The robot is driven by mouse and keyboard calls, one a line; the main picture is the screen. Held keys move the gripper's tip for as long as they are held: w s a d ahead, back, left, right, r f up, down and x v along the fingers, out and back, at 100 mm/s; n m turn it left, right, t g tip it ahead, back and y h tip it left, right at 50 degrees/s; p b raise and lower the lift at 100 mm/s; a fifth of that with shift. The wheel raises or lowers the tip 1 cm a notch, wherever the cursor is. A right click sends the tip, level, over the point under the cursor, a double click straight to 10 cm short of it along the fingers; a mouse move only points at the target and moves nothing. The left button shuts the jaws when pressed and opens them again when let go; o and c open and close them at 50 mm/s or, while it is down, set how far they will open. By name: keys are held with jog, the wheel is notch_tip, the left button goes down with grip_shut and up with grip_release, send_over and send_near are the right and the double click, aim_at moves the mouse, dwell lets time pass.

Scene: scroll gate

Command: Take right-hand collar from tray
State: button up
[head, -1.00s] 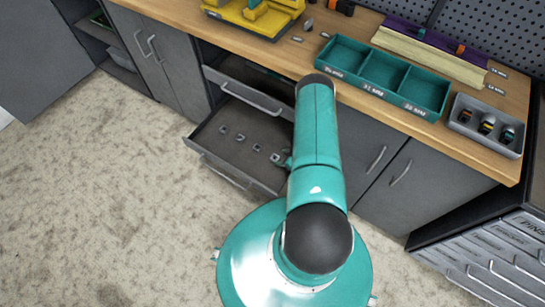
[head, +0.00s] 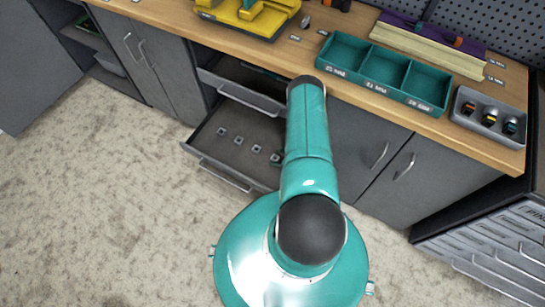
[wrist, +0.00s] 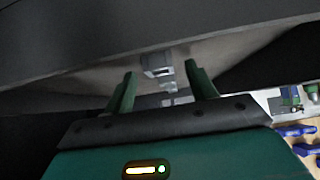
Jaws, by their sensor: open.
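My gripper (wrist: 162,75) is open in the wrist view, its two green fingers spread. A small grey square piece (wrist: 158,65) shows between and beyond the fingertips, with more pieces behind it; nothing is visibly held. In the head view, several such pieces lie in a row in an open grey drawer (head: 205,150). The right-hand piece (head: 276,158) is beside my arm, which hides the gripper there. A grey tray (head: 462,108) at the bench's right end holds three dark round items with coloured parts, the right-hand one (head: 510,126) among them. I cannot tell which are the collars.
A teal three-compartment bin (head: 375,89) stands on the wooden bench. A yellow fixture (head: 245,15) is at the back left. Another drawer (head: 245,88) is partly open above the lower one. The carpeted floor (head: 100,210) on the left is clear.

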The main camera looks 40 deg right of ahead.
jog(key=shift+w+a+f, duration=0.15)
jog(key=shift+w+f, duration=0.1)
jog(key=shift+f, duration=0.05)
jog(key=c, duration=1.1)
jog(key=shift+r, duration=0.2)
